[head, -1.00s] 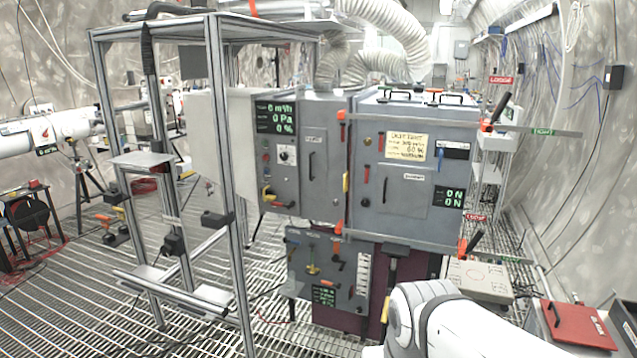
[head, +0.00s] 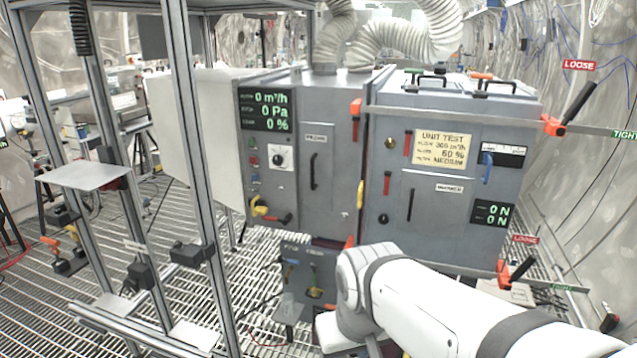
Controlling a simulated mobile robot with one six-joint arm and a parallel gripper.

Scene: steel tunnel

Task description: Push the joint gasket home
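Two grey cabinets stand side by side: the left one (head: 318,130) with the green readouts, and the right one (head: 455,185) with a yellow "UNIT TEST" card. A narrow upright joint (head: 366,160) runs between them. I cannot make out the gasket clearly there. A yellow tab (head: 360,194) shows beside the joint. An upper clamp bar (head: 450,115) crosses the right cabinet's front, and a lower clamp bar (head: 450,270) runs along its bottom, partly hidden by my arm. My white arm reaches in from the lower right below the cabinets. My gripper is not visible.
An aluminium frame (head: 187,130) with a small shelf (head: 90,177) stands at left. A lower panel (head: 310,270) is partly covered by my arm. A black clamp handle (head: 580,100) sticks out at right, near LOOSE and TIGHT tags. Open grating (head: 50,290) lies at lower left.

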